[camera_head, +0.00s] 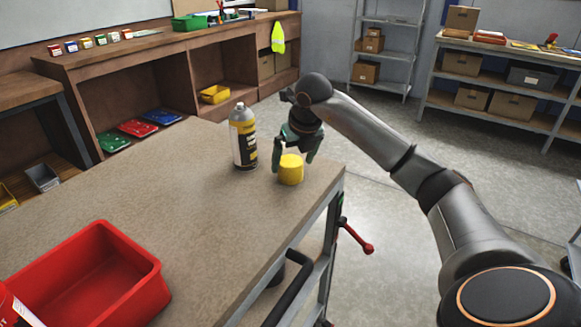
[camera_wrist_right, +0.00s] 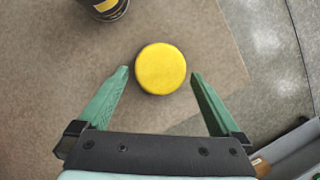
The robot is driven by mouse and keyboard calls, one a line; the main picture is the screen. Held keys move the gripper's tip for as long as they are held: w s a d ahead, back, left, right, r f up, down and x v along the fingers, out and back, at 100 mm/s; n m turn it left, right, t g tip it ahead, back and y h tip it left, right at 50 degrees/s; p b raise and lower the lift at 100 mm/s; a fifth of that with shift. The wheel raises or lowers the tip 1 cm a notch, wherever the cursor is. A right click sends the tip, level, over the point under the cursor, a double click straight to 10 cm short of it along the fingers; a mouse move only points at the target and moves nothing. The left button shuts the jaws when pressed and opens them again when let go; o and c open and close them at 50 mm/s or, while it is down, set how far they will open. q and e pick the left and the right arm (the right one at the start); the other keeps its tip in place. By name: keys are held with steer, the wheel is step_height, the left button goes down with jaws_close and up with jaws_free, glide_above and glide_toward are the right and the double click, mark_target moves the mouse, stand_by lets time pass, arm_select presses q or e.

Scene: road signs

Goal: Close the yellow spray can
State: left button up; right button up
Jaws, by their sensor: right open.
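The yellow spray can (camera_head: 243,137) stands upright on the bench, with a black and yellow label and a grey top without a cap; its lower part also shows at the top of the right wrist view (camera_wrist_right: 108,8). A yellow cap (camera_head: 291,170) sits on the bench to the right of the can, near the bench corner. My right gripper (camera_head: 294,162) is open at the cap, and in the right wrist view the cap (camera_wrist_right: 161,69) lies between and slightly beyond the green fingertips, with gaps on both sides. My left gripper is not in view.
A red bin (camera_head: 140,262) stands at the front left of the bench (camera_head: 185,185). A red object (camera_head: 14,308) is cut off at the lower left edge. The bench between the bin and the can is clear. Shelves with boxes stand behind, away from the bench.

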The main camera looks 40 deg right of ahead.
mark_target(293, 163)
steer(key=shift+x, duration=1.5)
steer(key=c, duration=1.1)
steer(key=shift+c, duration=0.2)
steer(key=shift+r, duration=0.1)
